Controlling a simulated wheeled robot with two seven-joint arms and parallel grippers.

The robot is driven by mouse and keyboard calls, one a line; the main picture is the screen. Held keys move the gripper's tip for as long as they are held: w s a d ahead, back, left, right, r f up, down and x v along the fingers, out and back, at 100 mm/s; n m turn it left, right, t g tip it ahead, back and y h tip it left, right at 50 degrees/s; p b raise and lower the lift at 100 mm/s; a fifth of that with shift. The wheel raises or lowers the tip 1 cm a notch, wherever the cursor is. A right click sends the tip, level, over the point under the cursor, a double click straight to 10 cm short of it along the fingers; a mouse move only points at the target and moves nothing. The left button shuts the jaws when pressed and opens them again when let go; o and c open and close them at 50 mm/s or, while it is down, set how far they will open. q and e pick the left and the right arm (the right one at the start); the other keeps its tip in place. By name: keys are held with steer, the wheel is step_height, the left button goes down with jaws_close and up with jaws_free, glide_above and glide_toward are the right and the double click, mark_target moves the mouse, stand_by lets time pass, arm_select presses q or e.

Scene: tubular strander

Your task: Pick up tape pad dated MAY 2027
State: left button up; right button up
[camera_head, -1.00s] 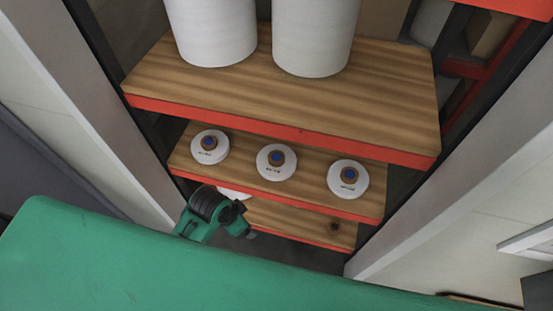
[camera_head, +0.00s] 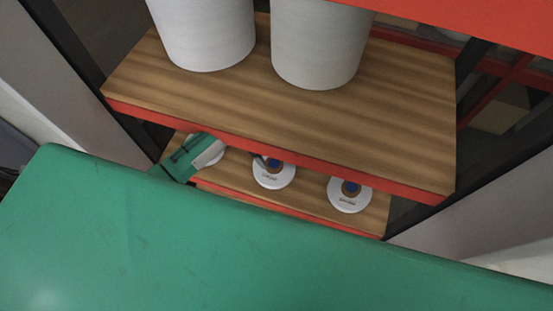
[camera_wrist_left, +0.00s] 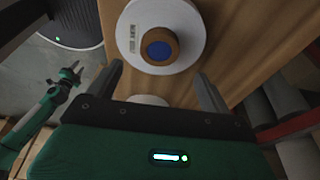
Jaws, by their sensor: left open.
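In the head view, white round tape pads with brown-and-blue centres lie on the lower wooden shelf. The middle pad (camera_head: 273,176) and right pad (camera_head: 349,199) show; the left one is mostly hidden behind my left arm. The printed dates are too small to read. My left gripper (camera_wrist_left: 160,72) is open and empty. In the left wrist view, one pad (camera_wrist_left: 176,18) lies ahead, roughly between its fingers, and a second pad (camera_wrist_left: 148,100) is mostly hidden by the gripper body. My right gripper (camera_wrist_left: 71,74) shows small at the left; its jaw state is unclear.
The upper wooden shelf (camera_head: 300,125) with a red front edge overhangs the pads. Two large white cylinders (camera_head: 205,35) stand on it. Rack posts border both sides. Grey rolls (camera_wrist_left: 285,105) show at the right of the wrist view.

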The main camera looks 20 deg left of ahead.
mark_target(274, 163)
arm_select(q)
steer(key=shift+x, duration=0.85)
steer(key=shift+s+d+f+p, duration=0.1)
steer(key=shift+f+p, duration=0.2)
steer(key=shift+p, duration=0.15)
steer(key=p+x, duration=0.1)
steer(key=x, duration=0.3)
steer(key=shift+f, duration=0.4)
arm_select(e)
steer(key=shift+s+r, duration=0.2)
steer(key=shift+r, duration=0.4)
steer(key=shift+s+r, duration=0.2)
steer(key=shift+r, duration=0.35)
steer(key=shift+s, duration=0.15)
arm_select(q)
steer(key=shift+c, duration=1.3)
steer(key=c, duration=1)
steer(key=shift+o, duration=0.2)
arm_select(e)
steer(key=shift+s+a, duration=0.1)
steer(key=shift+s, duration=0.05)
